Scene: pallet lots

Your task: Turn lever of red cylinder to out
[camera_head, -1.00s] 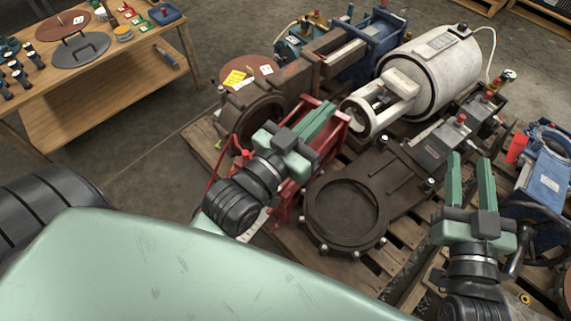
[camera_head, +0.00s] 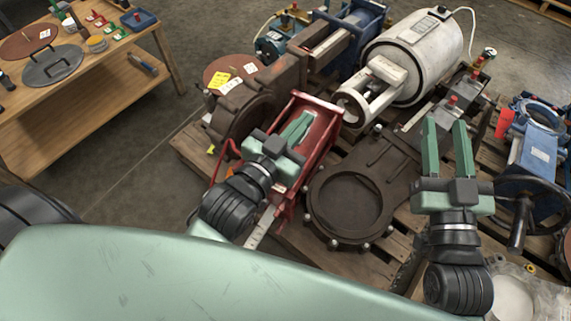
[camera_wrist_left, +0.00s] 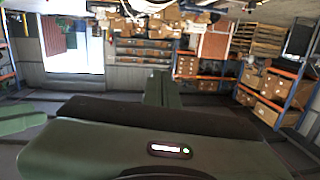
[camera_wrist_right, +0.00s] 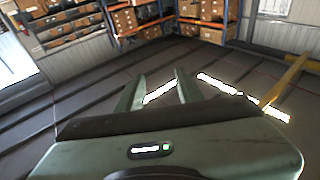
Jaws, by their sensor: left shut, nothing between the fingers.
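The red cylinder unit (camera_head: 322,112), a long red frame, lies on the pallet in the middle of the head view. My left gripper (camera_head: 303,121) is over it, fingers shut and empty, pointing along it. The gripper and wrist cover part of the unit; whether they touch is unclear. A thin bent red rod (camera_head: 219,162) shows at its left side. I cannot make out which part is the lever or how it is set. My right gripper (camera_head: 447,122) is open and empty to the right, above the pallet. The left wrist view shows mostly shelves and no red cylinder.
A dark round-flanged valve (camera_head: 318,215) lies right of the red unit. A white cylinder (camera_head: 385,45) and a blue-framed unit (camera_head: 372,12) stand behind. A handwheel (camera_head: 535,185) is near my right wrist. A wooden bench (camera_head: 110,95) stands left, with bare floor between.

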